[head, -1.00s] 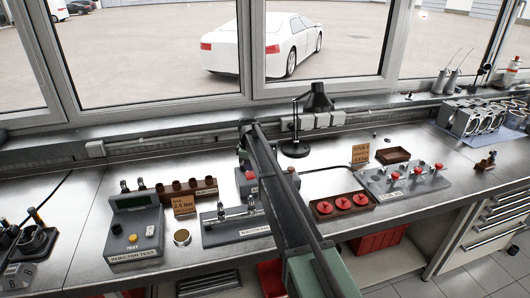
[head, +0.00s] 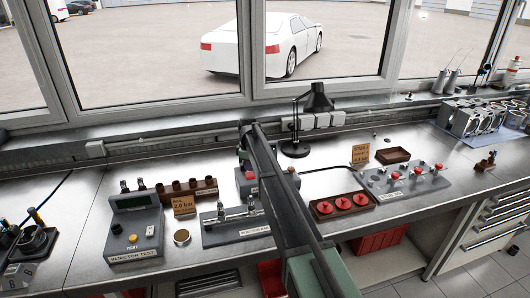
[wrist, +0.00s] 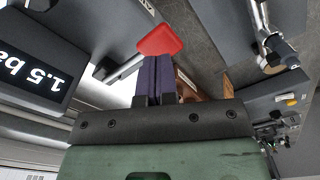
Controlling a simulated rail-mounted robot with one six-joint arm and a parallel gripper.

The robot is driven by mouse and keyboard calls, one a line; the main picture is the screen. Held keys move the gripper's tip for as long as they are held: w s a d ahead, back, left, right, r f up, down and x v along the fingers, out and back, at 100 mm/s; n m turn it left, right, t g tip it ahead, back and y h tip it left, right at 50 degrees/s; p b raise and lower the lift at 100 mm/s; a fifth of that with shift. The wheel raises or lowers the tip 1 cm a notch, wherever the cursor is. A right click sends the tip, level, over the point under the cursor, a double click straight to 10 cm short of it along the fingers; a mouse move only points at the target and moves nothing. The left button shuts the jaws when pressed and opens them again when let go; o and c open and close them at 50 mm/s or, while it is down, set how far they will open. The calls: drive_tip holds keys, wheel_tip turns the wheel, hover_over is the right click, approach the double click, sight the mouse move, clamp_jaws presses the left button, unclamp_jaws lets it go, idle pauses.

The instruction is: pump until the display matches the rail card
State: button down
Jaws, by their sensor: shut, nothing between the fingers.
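My gripper (wrist: 160,66) is shut and empty, with its dark fingers together. In the head view a small red part (head: 251,174) shows on a grey box (head: 240,183) beneath my wrist, partly hidden by my arm. The display (wrist: 35,67) in the wrist view reads "1.5 ba", cut off at the edge. The rail card (head: 184,204) is an orange-brown card in the head view. It gives a value in bar, seemingly 2.0 or 2.8; the last digit is unclear.
The injector test box (head: 135,228) with a dark green screen and yellow button stands at left. A tray of red caps (head: 364,203) and a black lamp (head: 294,148) stand to the right.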

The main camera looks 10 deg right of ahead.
sight(250, 174)
drive_tip(key=shift+f+b, duration=2.4)
drive_tip(key=shift+b, duration=0.05)
wheel_tip(250, 174, up, 5)
drive_tip(key=p, duration=0.5)
drive_tip(key=shift+f, duration=0.15)
